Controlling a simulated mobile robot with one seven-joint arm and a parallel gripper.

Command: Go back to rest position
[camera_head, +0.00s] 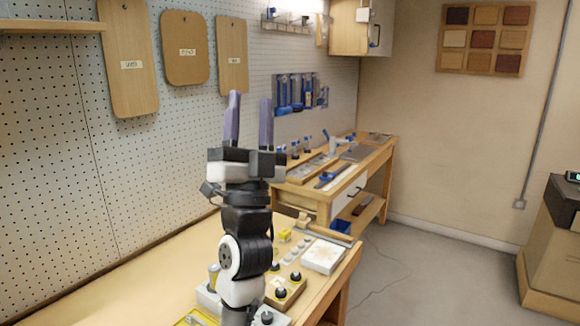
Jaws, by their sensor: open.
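My gripper (249,122) is raised upright above the near bench, in the middle of the head view. Its two dark purple fingers point upward and stand well apart. Nothing is between them. My arm rises from the bottom of the view in front of the bench and hides part of it. The gripper touches nothing that I can see; the pegboard is behind it.
The near bench (110,282) holds a white block (323,256), a yellow block (285,235) and a wooden block with dark knobs (286,291), close to my arm. A second bench (308,190) stands behind. Wooden boards (184,48) hang on the pegboard (50,140). Floor at right is mostly clear.

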